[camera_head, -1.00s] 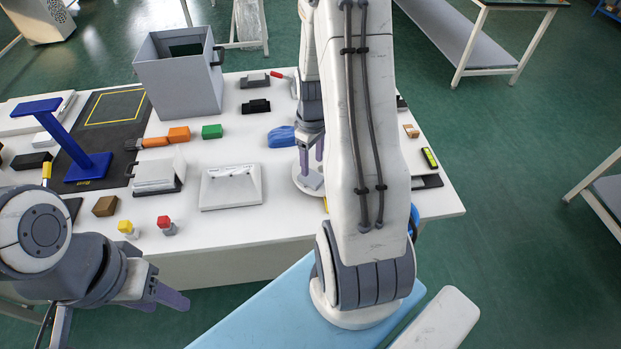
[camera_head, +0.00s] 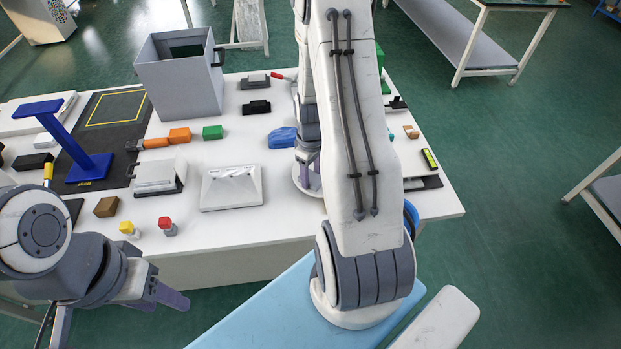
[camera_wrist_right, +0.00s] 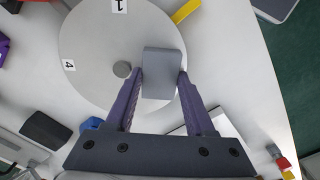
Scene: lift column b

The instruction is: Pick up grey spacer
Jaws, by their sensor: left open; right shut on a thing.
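The grey spacer (camera_wrist_right: 162,72) is a plain grey block in the right wrist view, between the purple fingers of my right gripper (camera_wrist_right: 160,82). The fingers touch it on both sides, shut on it. It is over a round white disc (camera_wrist_right: 90,50) with number labels; I cannot tell whether it still touches the disc. In the head view the right arm hides the spacer and most of that gripper. My left gripper (camera_head: 172,298) is open and empty at the lower left, off the table's front edge.
In the head view, a grey bin (camera_head: 180,85), a blue stand (camera_head: 75,140) and a white sloped holder (camera_head: 231,188) stand on the white table (camera_head: 235,225).

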